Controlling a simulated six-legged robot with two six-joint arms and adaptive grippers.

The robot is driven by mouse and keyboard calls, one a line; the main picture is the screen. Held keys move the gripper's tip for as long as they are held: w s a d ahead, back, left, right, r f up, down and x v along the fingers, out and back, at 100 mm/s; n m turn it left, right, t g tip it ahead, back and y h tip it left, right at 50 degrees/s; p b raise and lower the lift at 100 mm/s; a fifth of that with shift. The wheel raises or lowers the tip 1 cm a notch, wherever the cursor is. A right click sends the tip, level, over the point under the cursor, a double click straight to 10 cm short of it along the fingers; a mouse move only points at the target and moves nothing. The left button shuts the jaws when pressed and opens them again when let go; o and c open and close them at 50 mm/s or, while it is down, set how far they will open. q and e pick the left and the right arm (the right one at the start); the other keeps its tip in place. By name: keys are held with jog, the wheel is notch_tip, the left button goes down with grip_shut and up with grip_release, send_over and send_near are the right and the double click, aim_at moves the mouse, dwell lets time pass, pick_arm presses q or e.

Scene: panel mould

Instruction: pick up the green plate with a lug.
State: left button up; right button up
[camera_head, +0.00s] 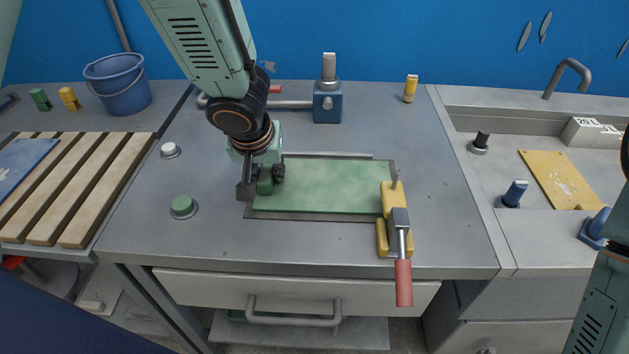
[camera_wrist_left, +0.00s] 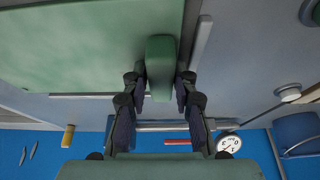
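The green plate (camera_head: 325,184) lies flat in a dark shallow mould frame (camera_head: 320,217) in the middle of the bench. Its upright green lug (camera_head: 265,184) stands at the plate's left end. My left gripper (camera_head: 262,180) points down there, with one dark finger on each side of the lug. In the left wrist view the lug (camera_wrist_left: 161,68) sits between the fingertips, which appear to press on it. A yellow clamp (camera_head: 388,215) with a red handle (camera_head: 403,283) stands over the plate's right end. My right gripper is out of view.
A blue post device (camera_head: 328,105) stands behind the plate. A green button (camera_head: 183,206) and a white button (camera_head: 170,150) are on the left. A yellow cylinder (camera_head: 410,88) stands at the back right. A slatted wooden rack (camera_head: 75,190) and a blue bucket (camera_head: 118,85) are farther left.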

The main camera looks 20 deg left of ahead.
pick_arm(q)
jog(key=shift+s, duration=0.15)
jog(key=c, duration=0.4)
grip_shut()
